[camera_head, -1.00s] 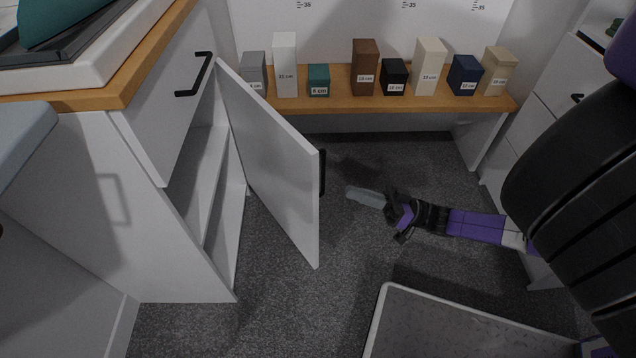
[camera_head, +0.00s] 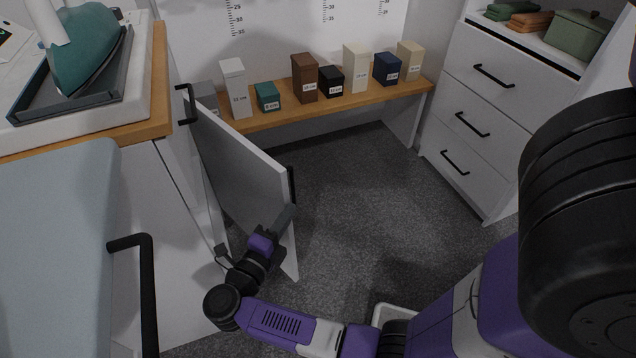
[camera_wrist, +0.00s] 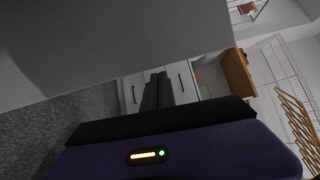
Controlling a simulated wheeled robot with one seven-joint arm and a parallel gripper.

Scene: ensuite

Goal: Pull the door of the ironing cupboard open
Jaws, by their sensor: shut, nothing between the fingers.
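The white door (camera_head: 240,165) of the ironing cupboard stands partly open, swung out from the cupboard (camera_head: 185,185) at the left. Its black handle (camera_head: 291,184) shows at the free edge, on the far face. My gripper (camera_head: 284,220) is shut and empty. It is on the near, inner side of the door, low by the free edge; I cannot tell whether it touches. In the wrist view the door's panel (camera_wrist: 100,45) fills the upper left, and the shut fingers (camera_wrist: 157,92) show just below its edge.
A wooden bench (camera_head: 350,102) with several labelled boxes stands behind the door. White drawers (camera_head: 480,110) stand at the right. An iron (camera_head: 88,50) sits on the counter at the left. The dark carpet (camera_head: 370,200) between is clear.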

